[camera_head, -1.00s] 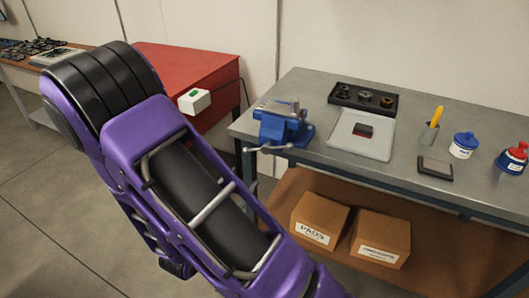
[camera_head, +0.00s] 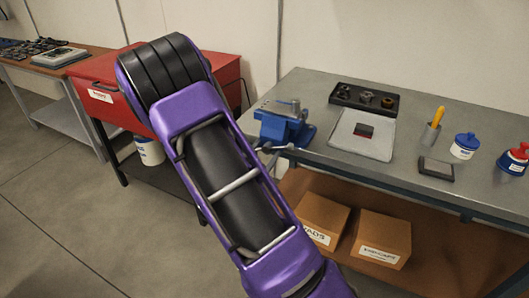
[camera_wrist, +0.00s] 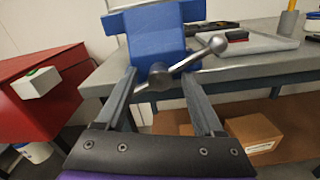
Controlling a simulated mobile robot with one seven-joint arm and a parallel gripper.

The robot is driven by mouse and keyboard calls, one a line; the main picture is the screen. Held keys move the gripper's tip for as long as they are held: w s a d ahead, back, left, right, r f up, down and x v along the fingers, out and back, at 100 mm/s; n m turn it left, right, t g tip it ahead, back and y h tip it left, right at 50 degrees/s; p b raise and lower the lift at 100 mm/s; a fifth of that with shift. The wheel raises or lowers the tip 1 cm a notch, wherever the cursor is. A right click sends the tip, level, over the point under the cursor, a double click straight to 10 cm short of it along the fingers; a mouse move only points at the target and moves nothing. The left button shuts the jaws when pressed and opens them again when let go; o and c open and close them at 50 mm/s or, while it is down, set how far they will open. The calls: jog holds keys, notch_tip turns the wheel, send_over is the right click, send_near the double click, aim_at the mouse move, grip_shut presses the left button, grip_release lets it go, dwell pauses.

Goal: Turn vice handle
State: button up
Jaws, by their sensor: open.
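The blue vice (camera_head: 283,128) is mounted at the left front corner of the grey workbench. It also shows at the top of the wrist view (camera_wrist: 158,42). Its metal handle (camera_head: 284,148) is in front of it. In the wrist view the handle (camera_wrist: 196,57) slants up to the right from the round screw end, with a ball at its upper end. My gripper (camera_wrist: 158,74) is open, its two fingers on either side of the screw end. I cannot tell whether either finger touches the handle. In the head view my purple arm hides most of my gripper.
The workbench (camera_head: 385,168) holds a black tray of parts (camera_head: 364,98), a grey tray (camera_head: 345,142), a pen cup (camera_head: 430,135) and bottles to the right. Boxes (camera_head: 384,240) stand on the shelf below. A red cabinet (camera_head: 95,75) is left of the bench.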

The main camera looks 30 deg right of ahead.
grip_shut()
dwell(1.3)
